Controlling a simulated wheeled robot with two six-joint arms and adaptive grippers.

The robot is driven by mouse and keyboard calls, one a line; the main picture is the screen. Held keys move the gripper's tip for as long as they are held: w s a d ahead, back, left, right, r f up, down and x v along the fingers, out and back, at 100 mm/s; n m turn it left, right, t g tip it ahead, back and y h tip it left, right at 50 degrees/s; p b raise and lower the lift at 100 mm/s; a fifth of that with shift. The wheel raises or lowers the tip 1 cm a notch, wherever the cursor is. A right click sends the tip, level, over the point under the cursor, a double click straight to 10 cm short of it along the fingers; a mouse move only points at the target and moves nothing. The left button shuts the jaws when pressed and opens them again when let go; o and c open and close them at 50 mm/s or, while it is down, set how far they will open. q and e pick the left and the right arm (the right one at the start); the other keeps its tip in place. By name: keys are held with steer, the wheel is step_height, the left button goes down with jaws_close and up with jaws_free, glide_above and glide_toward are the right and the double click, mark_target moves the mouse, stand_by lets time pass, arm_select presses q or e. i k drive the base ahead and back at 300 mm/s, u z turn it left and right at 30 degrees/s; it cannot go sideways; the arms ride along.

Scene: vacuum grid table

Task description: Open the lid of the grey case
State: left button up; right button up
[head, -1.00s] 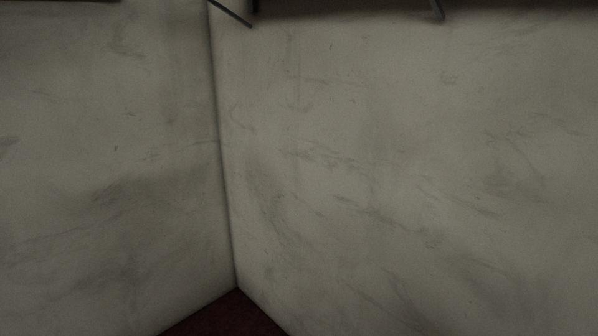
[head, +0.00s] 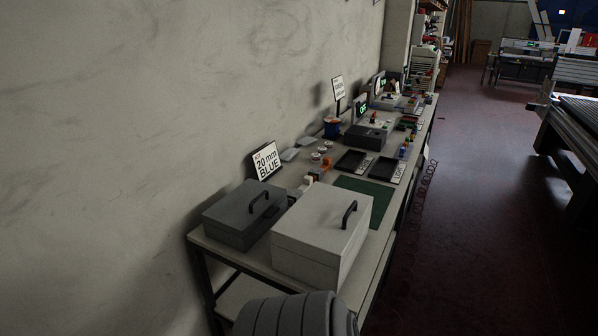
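A dark grey case (head: 240,215) with a black handle on its lid stands at the near end of a long bench, against the wall. Its lid is shut. A larger, paler, off-white case (head: 318,240) stands just to its right, also shut, with a dark handle on top. The paler case hides part of the dark grey case's right side. Neither of my grippers is in view.
The bench (head: 258,270) runs away along the wall. Behind the cases are a "20 mm BLUE" sign (head: 266,160), a green mat (head: 363,198) and black trays (head: 353,161). Open red floor (head: 470,220) lies right of the bench; another table (head: 570,118) stands at far right.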

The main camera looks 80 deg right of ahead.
mark_target(240, 211)
steer(key=z, duration=2.6)
steer(key=i, duration=1)
